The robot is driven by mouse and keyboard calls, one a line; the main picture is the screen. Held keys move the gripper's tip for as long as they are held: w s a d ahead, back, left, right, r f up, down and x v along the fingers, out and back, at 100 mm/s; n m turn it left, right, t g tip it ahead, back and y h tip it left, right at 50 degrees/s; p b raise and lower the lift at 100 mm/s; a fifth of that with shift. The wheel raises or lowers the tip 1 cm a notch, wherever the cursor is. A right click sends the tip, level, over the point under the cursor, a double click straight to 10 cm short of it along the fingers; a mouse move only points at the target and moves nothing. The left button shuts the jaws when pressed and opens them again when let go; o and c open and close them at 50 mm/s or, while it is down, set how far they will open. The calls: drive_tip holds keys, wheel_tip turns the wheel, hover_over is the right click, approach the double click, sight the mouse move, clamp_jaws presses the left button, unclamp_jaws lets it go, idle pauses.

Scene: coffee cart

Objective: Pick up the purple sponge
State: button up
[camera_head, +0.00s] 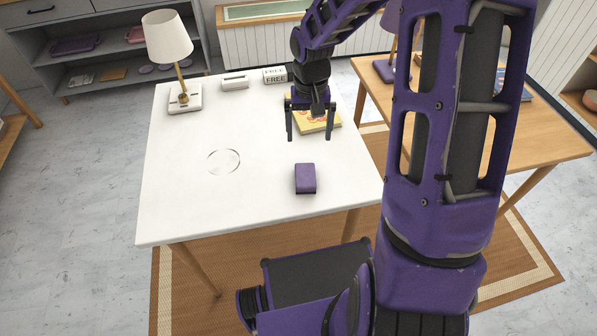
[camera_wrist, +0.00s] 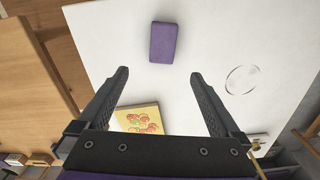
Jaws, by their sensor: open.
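The purple sponge (camera_head: 305,178) is a small block lying on the white table (camera_head: 190,205), near its front right part. It also shows in the wrist view (camera_wrist: 163,42), at the top, beyond the fingertips. My gripper (camera_head: 311,137) is open and empty above the table, behind the sponge in the head view. In the wrist view its two fingers (camera_wrist: 159,74) are spread wide, and the sponge lies apart from them. Nothing hides the sponge in either view.
A yellow book (camera_head: 318,125) lies on the table behind and below my gripper. A clear round glass item (camera_head: 224,161) is left of the sponge. A lamp (camera_head: 169,40), a white box (camera_head: 235,82) and a FREE sign (camera_head: 275,76) stand at the back. The front left tabletop is clear.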

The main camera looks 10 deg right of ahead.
hover_over(305, 174)
drive_tip(key=f, duration=0.7)
drive_tip(key=f+b, duration=0.1)
drive_tip(key=f, duration=0.3)
drive_tip(key=shift+d, duration=0.35)
drive_tip(key=shift+s+a+f, duration=0.1)
drive_tip(key=shift+a+f, duration=0.1)
drive_tip(key=shift+f, duration=1.2)
drive_tip(key=shift+a+f, duration=0.15)
drive_tip(key=shift+f, duration=1.2)
drive_tip(key=c, duration=1.3)
wheel_tip(305, 174, up, 10)
drive_tip(key=shift+r+p, duration=0.1)
drive_tip(key=shift+p, duration=0.3)
